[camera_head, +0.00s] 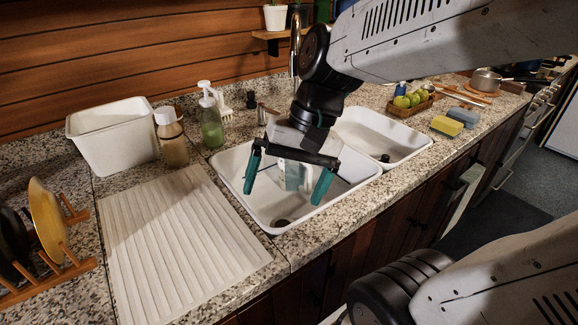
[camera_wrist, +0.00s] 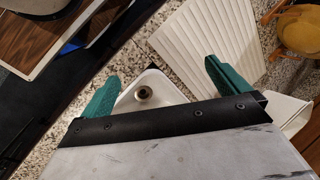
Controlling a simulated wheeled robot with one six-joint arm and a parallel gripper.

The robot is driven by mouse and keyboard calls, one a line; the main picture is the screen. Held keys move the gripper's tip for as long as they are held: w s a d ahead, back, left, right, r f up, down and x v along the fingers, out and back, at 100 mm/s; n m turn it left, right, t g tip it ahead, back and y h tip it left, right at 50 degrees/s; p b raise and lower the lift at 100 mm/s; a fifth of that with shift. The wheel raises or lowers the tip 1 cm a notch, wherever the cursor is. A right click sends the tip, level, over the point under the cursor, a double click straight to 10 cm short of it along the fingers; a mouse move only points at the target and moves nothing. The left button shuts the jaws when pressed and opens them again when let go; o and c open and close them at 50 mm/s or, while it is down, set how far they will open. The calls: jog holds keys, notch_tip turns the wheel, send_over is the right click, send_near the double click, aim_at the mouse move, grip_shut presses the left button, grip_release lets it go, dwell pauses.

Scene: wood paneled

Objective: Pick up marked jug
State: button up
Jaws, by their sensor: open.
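My gripper (camera_head: 284,196) is open above the left basin of the white sink (camera_head: 237,172), with its two teal fingers wide apart. A pale bluish object (camera_head: 293,176) shows between the fingers in the head view, partly hidden by my gripper's crossbar. I see no mark on it and cannot tell whether it is the jug. In the wrist view, my gripper (camera_wrist: 162,72) has its fingers apart, with the basin and its drain (camera_wrist: 143,92) below. No jug shows clearly there; my gripper's grey body hides the lower part of that view.
Sponges (camera_head: 447,125) and a fruit tray (camera_head: 410,104) lie to the right.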

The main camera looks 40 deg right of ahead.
jog(key=w+d+f+m+t+y, duration=0.1)
jog(key=w+f+m+y, duration=0.15)
jog(key=w+m, duration=0.4)
jog(key=m+t+h, duration=0.1)
jog(key=m+t, duration=1)
jog(key=m, duration=0.9)
send_over(297, 172)
jog(key=w+d, duration=0.2)
jog(key=w, duration=0.2)
jog(key=f, duration=1.5)
jog(key=shift+s+f, duration=0.1)
jog(key=shift+s, duration=0.15)
jog(key=shift+w+a+f, duration=0.15)
jog(key=shift+w+a, duration=0.05)
jog(key=shift+w, duration=0.25)
jog(key=c, duration=1.6)
